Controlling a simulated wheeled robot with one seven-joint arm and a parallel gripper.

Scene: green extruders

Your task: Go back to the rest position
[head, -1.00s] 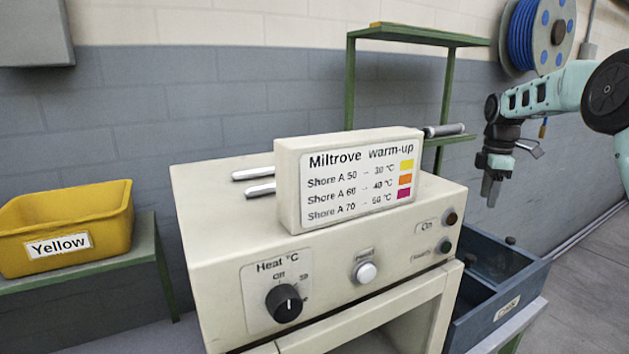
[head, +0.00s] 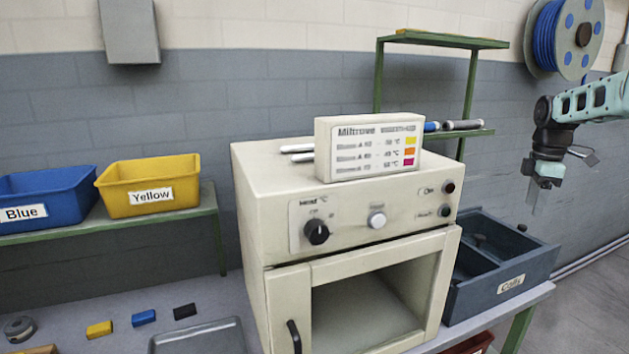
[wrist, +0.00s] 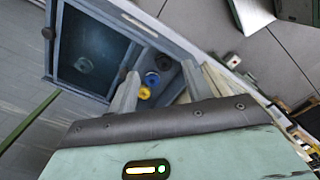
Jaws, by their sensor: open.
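My gripper (head: 542,198) hangs at the right of the head view, fingers pointing down, above and in front of the grey wall. It appears empty, clear of the dark blue-grey bin (head: 535,262) below it. In the wrist view, the two fingers of my gripper (wrist: 162,75) are spread apart with nothing between them. The bin, seen beyond them in the wrist view (wrist: 165,38), has compartments with a yellow and a blue round piece and a dark round one.
The cream warm-up machine (head: 262,215) stands mid-view, its lower chamber open at the front. A blue bin (head: 45,190) and yellow bin (head: 125,195) sit on a green shelf at left. Small blocks and a grey tray (head: 200,338) lie on the bench. A cable reel (head: 545,50) hangs upper right.

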